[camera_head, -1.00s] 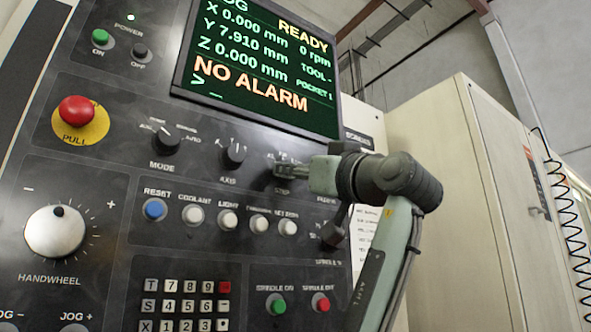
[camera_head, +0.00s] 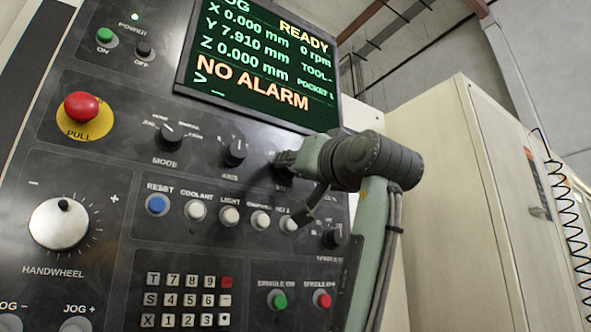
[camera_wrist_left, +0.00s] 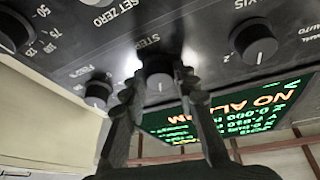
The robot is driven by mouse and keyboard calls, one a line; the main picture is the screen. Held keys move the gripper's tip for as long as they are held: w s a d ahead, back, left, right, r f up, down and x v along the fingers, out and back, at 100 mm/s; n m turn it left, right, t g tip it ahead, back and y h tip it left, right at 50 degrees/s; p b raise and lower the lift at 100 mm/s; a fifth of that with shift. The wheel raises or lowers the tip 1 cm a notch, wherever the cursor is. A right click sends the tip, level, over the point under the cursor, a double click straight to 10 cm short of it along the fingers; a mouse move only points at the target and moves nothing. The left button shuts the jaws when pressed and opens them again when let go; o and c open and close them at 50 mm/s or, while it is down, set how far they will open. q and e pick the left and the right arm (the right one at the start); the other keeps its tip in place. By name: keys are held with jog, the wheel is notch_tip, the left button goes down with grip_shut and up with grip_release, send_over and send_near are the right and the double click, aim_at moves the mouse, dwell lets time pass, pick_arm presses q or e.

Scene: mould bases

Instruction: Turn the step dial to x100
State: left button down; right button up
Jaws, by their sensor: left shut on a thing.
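The step dial (camera_wrist_left: 158,80) is a dark round knob on the black control panel, under the word STEP in the left wrist view. In the head view the left gripper (camera_head: 284,161) is at the panel below the screen and largely hides the dial. My right gripper is in neither view.
Close to the step dial are the axis dial (camera_head: 234,151), the mode dial (camera_head: 170,136) and a row of push buttons with the blue reset button (camera_head: 157,204). The screen (camera_head: 262,65) reads READY and NO ALARM. A red emergency button (camera_head: 82,107) sits at the left.

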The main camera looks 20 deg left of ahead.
pick_arm(q)
jog(key=m+h, duration=0.1)
jog(key=m, duration=0.1)
jog(key=m+t+h, duration=0.1)
jog(key=m, duration=0.2)
jog(key=shift+s+a+r+m+h, duration=0.1)
jog(key=shift+s+m+h, duration=0.05)
jog(key=shift+m+h, duration=0.15)
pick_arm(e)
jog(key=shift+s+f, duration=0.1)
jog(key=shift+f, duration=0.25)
pick_arm(q)
jog(key=c, duration=1.2)
grip_release()
jog(key=shift+o, duration=0.2)
jog(key=shift+s, duration=0.1)
jog(key=v, duration=1.2)
